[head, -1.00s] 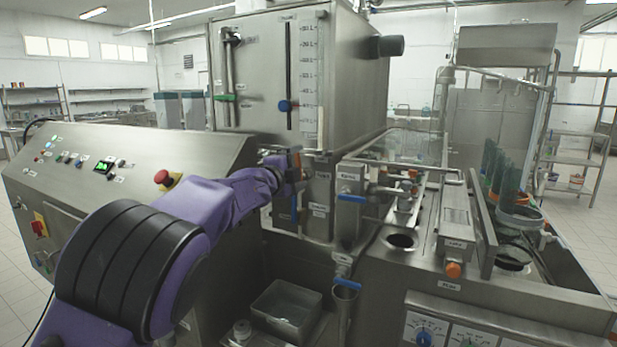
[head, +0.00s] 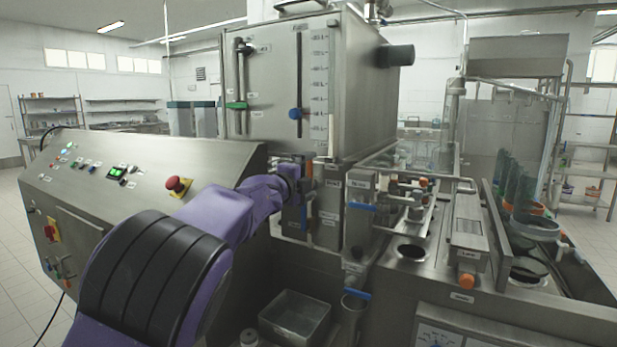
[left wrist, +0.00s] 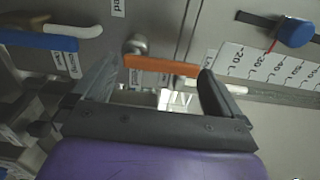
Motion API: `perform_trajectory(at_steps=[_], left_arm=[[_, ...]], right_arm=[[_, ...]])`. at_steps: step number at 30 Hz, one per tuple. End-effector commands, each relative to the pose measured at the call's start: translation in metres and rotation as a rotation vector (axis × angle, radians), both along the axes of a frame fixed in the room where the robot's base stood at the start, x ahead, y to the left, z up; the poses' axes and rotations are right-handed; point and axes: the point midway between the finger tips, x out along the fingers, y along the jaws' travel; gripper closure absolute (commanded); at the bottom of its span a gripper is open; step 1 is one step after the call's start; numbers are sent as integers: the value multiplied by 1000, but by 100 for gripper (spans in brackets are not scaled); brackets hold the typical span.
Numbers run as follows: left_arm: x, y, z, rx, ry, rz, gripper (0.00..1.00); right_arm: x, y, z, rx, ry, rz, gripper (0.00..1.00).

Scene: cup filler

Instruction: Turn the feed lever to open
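An orange lever (left wrist: 160,66) on a metal fitting lies crosswise between the fingertips of my left gripper (left wrist: 160,78) in the left wrist view. The two dark fingers stand wide apart, one near each end of the orange bar; I cannot tell whether they touch it. In the head view my left gripper (head: 303,180) is at the pipework below the tank, and a small bit of the orange lever (head: 309,167) shows by it. My forearm hides part of that area. My right gripper is not in view.
A steel tank (head: 350,110) with a litre scale stands above the gripper. A blue-handled lever (head: 361,207) is to its right; another blue handle (left wrist: 38,41) shows in the wrist view. A control panel (head: 130,175) with a red stop button (head: 178,185) lies beside my arm.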

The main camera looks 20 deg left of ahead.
Motion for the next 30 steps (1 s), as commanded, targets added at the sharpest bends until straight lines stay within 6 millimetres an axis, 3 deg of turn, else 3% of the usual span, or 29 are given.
perform_trajectory(at_steps=[5,8,15,19,30], left_arm=[[-2,-1,0,-2,-2,-2,0],[-15,0,-1,-2,-3,-1,0],[-73,7,-2,-1,-3,0,0],[-95,10,-1,-1,-2,0,0],[-105,11,0,-1,0,0,0]], right_arm=[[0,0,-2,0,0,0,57],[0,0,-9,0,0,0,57],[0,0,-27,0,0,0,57],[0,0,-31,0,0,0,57],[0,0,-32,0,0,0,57]])
